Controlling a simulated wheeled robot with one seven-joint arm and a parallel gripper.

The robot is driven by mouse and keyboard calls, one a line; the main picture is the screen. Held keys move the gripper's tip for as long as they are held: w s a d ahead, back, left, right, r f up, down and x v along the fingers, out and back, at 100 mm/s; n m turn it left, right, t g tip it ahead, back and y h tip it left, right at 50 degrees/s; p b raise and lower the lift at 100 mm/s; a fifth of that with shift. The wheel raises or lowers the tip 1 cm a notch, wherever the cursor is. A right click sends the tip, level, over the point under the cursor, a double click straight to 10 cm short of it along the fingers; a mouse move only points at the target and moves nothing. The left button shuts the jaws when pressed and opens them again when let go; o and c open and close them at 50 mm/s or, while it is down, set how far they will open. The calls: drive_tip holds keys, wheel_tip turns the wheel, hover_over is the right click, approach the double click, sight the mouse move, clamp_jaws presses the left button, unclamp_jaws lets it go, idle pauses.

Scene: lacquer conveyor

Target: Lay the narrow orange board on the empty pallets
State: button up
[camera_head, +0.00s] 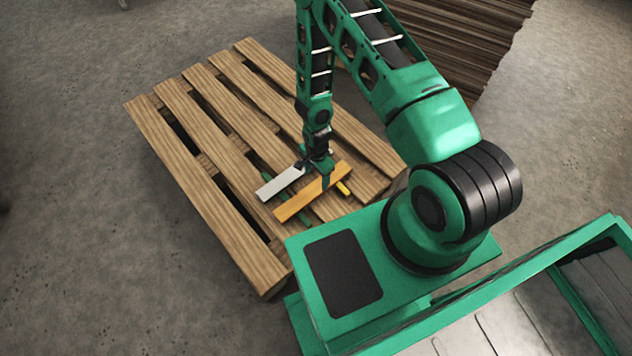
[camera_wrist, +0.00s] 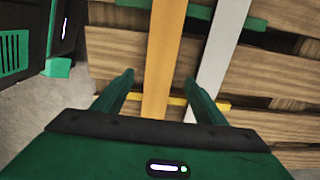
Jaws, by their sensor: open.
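The orange board (camera_head: 312,192) is narrow and lies over the slats of the wooden pallet (camera_head: 202,186), near its front right side. It also shows in the wrist view (camera_wrist: 165,50), with a yellow strip (camera_wrist: 177,101) and a green strip (camera_wrist: 200,11) crossing beneath it. A white board (camera_head: 280,184) lies beside it, roughly parallel and slightly apart. My gripper (camera_head: 323,170) is open over the orange board. In the wrist view my gripper's fingers (camera_wrist: 158,84) stand on either side of the board; I cannot tell whether they touch it.
A stack of dark brown boards (camera_head: 490,40) stands at the back right. A green-framed conveyor (camera_head: 600,240) with grey slats is at the lower right. The concrete floor (camera_head: 90,220) is clear to the left. The rear and left slats of the pallet are bare.

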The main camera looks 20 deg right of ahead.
drive_tip(key=d+r+n+h, duration=0.1)
drive_tip(key=d+r, duration=0.4)
drive_tip(key=r, duration=0.6)
drive_tip(key=d+r+n, duration=0.2)
drive_tip(key=d+r, duration=0.2)
drive_tip(key=r, duration=0.8)
drive_tip(key=d+r+n+h, duration=0.1)
drive_tip(key=d+r, duration=0.4)
drive_tip(key=r, duration=0.6)
drive_tip(key=s+d+r+n, duration=0.1)
drive_tip(key=s+d+r, duration=0.1)
drive_tip(key=s+r, duration=0.3)
drive_tip(key=s+d+r, duration=0.2)
drive_tip(key=s+r, duration=0.1)
drive_tip(key=r, duration=0.5)
drive_tip(key=s+r+n+y, duration=0.1)
drive_tip(key=s+r, duration=0.3)
drive_tip(key=s, duration=0.3)
drive_tip(key=s+r+n+y, duration=0.1)
drive_tip(key=s+r+n, duration=0.1)
drive_tip(key=s+r, duration=0.3)
drive_tip(key=s, duration=0.3)
drive_tip(key=shift+s+a, duration=0.2)
drive_tip(key=shift+a, duration=0.1)
drive_tip(key=shift+w+f, duration=0.1)
drive_tip(key=shift+w, duration=0.05)
drive_tip(key=shift+w+f, duration=0.2)
drive_tip(key=shift+w, duration=0.3)
